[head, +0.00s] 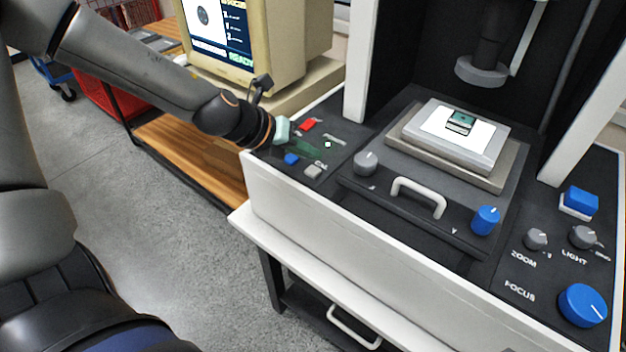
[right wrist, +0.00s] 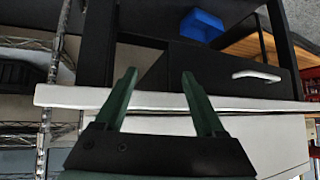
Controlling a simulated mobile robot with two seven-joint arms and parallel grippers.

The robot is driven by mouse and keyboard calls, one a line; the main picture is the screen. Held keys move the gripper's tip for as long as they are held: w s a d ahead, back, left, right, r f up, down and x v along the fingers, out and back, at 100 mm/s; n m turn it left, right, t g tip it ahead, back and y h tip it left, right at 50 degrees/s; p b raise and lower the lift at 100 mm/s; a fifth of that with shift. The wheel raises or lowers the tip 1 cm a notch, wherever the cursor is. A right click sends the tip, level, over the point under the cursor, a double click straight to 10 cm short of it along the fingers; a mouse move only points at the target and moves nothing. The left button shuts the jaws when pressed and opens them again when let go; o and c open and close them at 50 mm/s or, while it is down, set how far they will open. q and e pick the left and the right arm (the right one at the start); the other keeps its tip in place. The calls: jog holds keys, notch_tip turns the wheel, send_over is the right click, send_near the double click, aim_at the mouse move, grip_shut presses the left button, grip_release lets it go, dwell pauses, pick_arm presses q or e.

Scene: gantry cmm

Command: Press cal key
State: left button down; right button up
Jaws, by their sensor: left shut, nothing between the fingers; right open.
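The cal key (head: 313,172) is a small light grey key at the front left of the black machine panel, beside a "CAL" label. My left gripper (head: 314,150) reaches in from the left over the panel, its dark green fingers shut and empty. In the picture, its fingertips are a little above the cal key and apart from it; their exact height over the panel is hard to tell. My right gripper (right wrist: 160,88) shows in the right wrist view with two green fingers spread open and nothing between them.
A blue key (head: 291,159) and a red key (head: 308,125) are close to my left gripper. A grey knob (head: 365,162) and a white handle (head: 419,197) lie to the right. A beige monitor (head: 262,40) stands behind. A white ledge (right wrist: 240,104) crosses the right wrist view.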

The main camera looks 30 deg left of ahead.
pick_arm(q)
jog(key=shift+f, duration=0.65)
pick_arm(e)
jog(key=shift+w+a, duration=0.45)
jog(key=shift+s+d+f, duration=0.15)
jog(key=shift+s+f, duration=0.1)
jog(key=shift+f, duration=0.05)
dwell(0.4)
pick_arm(q)
jog(key=shift+b, duration=0.3)
jog(key=shift+f+b, duration=0.4)
jog(key=shift+f, duration=0.05)
pick_arm(e)
jog(key=shift+f, duration=0.45)
pick_arm(q)
jog(key=shift+f+b, duration=0.35)
pick_arm(e)
jog(key=shift+w+f, duration=0.15)
jog(key=shift+f, duration=0.15)
pick_arm(q)
jog(key=shift+r, duration=0.1)
pick_arm(e)
jog(key=shift+r, duration=0.1)
pick_arm(q)
jog(key=shift+r+p, duration=0.65)
jog(key=shift+r, duration=0.05)
pick_arm(e)
jog(key=shift+r, duration=0.55)
